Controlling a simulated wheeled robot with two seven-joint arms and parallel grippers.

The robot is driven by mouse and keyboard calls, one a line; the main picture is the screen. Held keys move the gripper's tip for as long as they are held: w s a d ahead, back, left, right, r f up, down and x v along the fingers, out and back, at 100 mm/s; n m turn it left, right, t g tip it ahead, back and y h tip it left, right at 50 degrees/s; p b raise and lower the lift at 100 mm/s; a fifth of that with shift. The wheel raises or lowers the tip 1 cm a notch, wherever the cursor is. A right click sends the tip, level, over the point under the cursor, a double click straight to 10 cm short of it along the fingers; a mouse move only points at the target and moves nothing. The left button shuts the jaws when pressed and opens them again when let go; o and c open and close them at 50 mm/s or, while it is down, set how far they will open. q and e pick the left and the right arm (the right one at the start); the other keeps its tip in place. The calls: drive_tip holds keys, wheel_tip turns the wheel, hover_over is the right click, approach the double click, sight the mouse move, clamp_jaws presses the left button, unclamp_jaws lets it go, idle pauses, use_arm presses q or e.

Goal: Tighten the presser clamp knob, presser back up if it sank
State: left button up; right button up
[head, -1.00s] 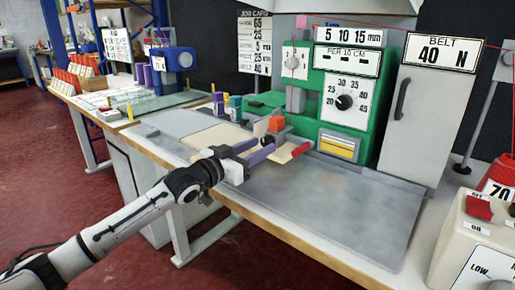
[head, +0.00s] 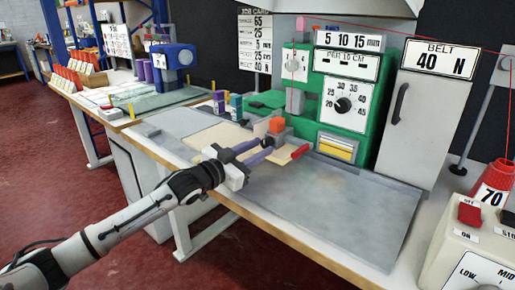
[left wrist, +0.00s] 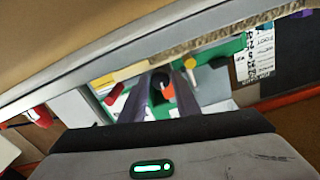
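The presser clamp knob shows in the left wrist view as a dark round piece (left wrist: 158,80) with an orange spot beside it. In the head view it is mostly hidden at the fingertips, below an orange block (head: 276,125) on the green machine. My left gripper (head: 268,147) reaches in from the left. Its two purple-grey fingers are apart, with the knob between or just beyond their tips; contact cannot be made out. The fingers also show in the left wrist view (left wrist: 163,78). The presser's height is unclear. My right gripper is not in view.
The green machine (head: 301,128) has a numbered dial (head: 343,104) and stands behind the gripper. A pale board (head: 213,137) lies under the work spot, with a red-ended piece (head: 300,151) to its right. The grey tabletop (head: 330,205) in front is clear.

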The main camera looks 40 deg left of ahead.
use_arm(q)
drive_tip(key=shift+o, duration=1.3)
drive_tip(key=shift+s, duration=0.1)
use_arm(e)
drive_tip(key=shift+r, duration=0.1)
use_arm(q)
drive_tip(key=shift+s, duration=0.25)
drive_tip(key=s, duration=0.2)
drive_tip(key=s+p, duration=0.1)
drive_tip(key=s, duration=0.2)
drive_tip(key=s+a, duration=0.1)
drive_tip(key=s, duration=0.1)
drive_tip(key=shift+s+p, duration=0.3)
drive_tip(key=shift+s, duration=1)
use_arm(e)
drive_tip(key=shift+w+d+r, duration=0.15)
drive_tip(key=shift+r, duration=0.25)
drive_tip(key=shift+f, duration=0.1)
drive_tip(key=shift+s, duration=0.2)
